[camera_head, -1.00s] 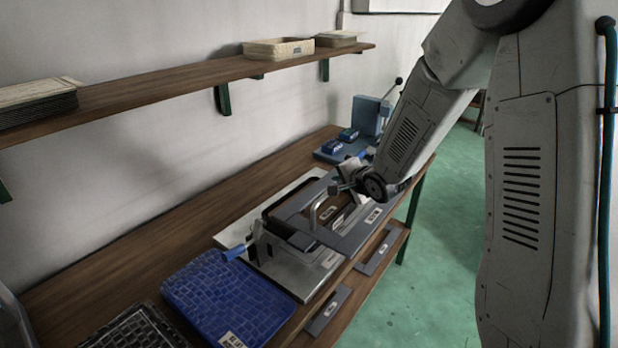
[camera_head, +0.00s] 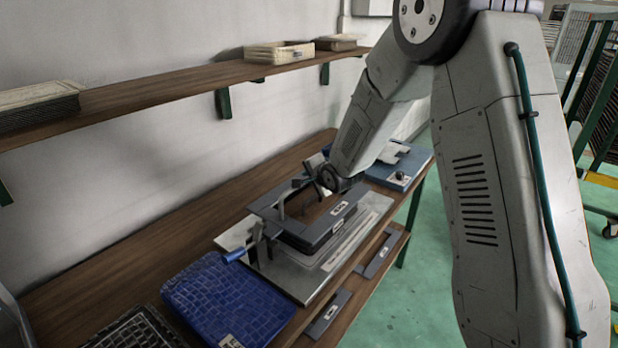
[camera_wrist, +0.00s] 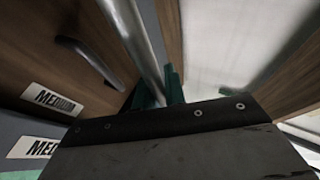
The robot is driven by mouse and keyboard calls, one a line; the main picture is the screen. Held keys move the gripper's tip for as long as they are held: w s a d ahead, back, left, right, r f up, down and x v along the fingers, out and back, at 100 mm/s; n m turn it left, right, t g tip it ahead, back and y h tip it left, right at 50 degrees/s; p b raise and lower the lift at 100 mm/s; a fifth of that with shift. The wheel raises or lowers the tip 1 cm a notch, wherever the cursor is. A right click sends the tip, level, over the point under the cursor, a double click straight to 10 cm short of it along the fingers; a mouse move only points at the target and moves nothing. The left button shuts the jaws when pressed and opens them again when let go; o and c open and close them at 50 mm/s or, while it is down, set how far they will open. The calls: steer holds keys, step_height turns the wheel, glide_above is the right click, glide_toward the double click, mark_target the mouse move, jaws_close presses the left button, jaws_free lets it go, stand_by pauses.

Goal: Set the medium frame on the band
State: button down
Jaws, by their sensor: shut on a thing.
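The medium frame (camera_head: 268,212) is a grey rectangular frame with a label on its near side and a thin upright metal handle. My gripper (camera_head: 305,183) is shut on it at the far side and holds it over the metal fixture. The band (camera_head: 308,240) is the dark rectangular piece below, on the fixture, with its own label. The frame looks roughly lined up above the band; whether they touch I cannot tell. In the wrist view, two MEDIUM labels show at left, one on the frame and one on the band, with the handle tube (camera_wrist: 140,45) above.
A pale metal base plate (camera_head: 372,210) lies under the fixture. A blue patterned tray (camera_head: 225,295) and a black tray (camera_head: 135,328) stand at near left. A blue device (camera_head: 405,172) stands at the far end. Grey frames (camera_head: 325,315) lie on the lower shelf. A wall shelf (camera_head: 190,88) runs above.

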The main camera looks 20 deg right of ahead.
steer(key=shift+f, duration=0.1)
steer(key=shift+f, duration=0.4)
steer(key=shift+f, duration=0.1)
steer(key=c, duration=1.5)
jaws_free()
steer(key=shift+o, duration=0.2)
steer(key=v, duration=1.2)
steer(key=shift+r, duration=0.65)
